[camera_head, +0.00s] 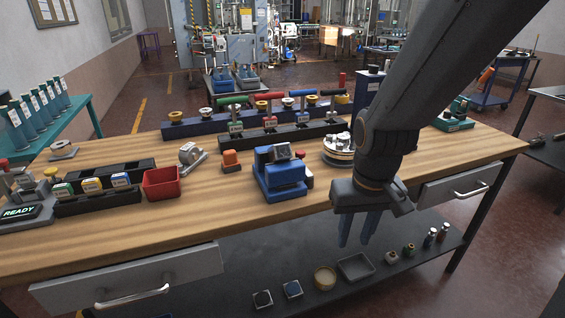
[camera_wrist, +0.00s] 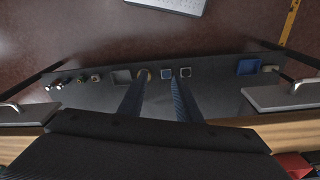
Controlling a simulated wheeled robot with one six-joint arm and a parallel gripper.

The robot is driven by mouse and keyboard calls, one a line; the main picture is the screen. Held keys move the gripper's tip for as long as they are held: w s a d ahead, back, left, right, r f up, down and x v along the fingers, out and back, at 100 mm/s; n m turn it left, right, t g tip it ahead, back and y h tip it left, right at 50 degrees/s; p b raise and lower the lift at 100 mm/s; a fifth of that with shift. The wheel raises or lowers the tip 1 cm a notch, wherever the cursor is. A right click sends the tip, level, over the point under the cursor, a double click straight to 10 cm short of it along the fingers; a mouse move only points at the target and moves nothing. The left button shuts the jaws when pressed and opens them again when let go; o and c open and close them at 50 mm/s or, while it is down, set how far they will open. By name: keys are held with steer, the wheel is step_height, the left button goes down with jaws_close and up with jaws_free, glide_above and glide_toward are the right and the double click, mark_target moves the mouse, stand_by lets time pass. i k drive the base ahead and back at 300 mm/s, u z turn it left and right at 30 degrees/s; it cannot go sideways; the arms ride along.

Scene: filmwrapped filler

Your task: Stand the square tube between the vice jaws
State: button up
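The blue vice (camera_head: 283,188) stands on the wooden bench near its front edge, left of my gripper. A small dark grey block (camera_head: 282,152) shows at the top of the vice, slightly tilted; I cannot tell whether it is the square tube or part of the vice. No other thing is clearly the square tube. My gripper (camera_head: 354,241) points down in front of the bench edge, right of the vice. Its two blue fingers are apart with nothing held between them; they also show apart in the wrist view (camera_wrist: 160,82), above the lower shelf.
The lower shelf (camera_head: 215,272) holds small square pieces (camera_head: 292,289), a round tin (camera_head: 325,278) and a grey tray (camera_head: 356,266). Racks line the back.

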mark_target(280, 165)
steer(key=z, duration=2.1)
steer(key=k, duration=0.65)
steer(key=u, duration=1)
